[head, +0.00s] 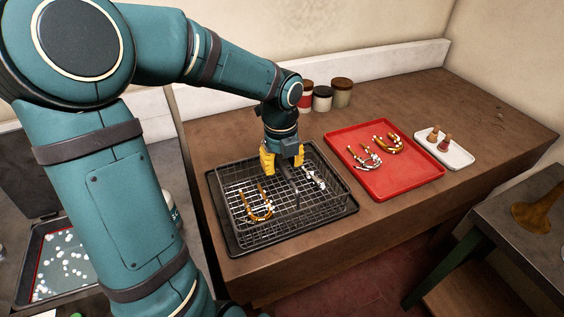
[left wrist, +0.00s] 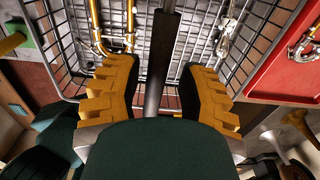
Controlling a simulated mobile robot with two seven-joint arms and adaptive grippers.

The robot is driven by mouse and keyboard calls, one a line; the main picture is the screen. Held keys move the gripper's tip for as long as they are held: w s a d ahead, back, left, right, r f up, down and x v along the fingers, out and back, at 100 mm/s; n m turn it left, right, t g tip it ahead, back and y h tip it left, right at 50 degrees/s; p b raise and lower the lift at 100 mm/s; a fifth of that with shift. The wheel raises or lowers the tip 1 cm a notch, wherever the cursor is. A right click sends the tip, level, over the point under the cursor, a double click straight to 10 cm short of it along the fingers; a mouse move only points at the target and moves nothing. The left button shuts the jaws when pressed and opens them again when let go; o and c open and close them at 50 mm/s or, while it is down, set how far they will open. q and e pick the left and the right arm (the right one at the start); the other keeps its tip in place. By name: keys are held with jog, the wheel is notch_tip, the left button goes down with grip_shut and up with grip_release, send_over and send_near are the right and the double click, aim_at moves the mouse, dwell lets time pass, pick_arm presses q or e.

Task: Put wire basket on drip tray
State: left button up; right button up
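The wire basket (head: 285,215) is a dark grid basket with a raised bar handle (head: 291,185) across its middle. It appears to stand level on the black drip tray (head: 352,208), within the tray's rim. A brass U-shaped tube (head: 259,207) and silvery parts (head: 314,178) lie in it. My left gripper (head: 283,165) is over the basket at the handle, its yellow fingers apart. In the left wrist view the dark handle (left wrist: 163,50) runs between the fingers, with gaps visible beside it. My right gripper is out of view.
A red tray (head: 415,178) with brass and silvery tubes lies right of the drip tray. Further right is a white tray (head: 460,158) with small corks. Several jars (head: 342,93) stand behind. The wooden bench (head: 490,105) has bare room at the back right.

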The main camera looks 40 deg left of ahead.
pick_arm(q)
notch_tip(320, 180, up, 12)
jog(key=p, duration=0.2)
dwell(0.4)
jog(key=shift+s+f, duration=0.1)
jog(key=shift+s, duration=0.1)
dwell(0.4)
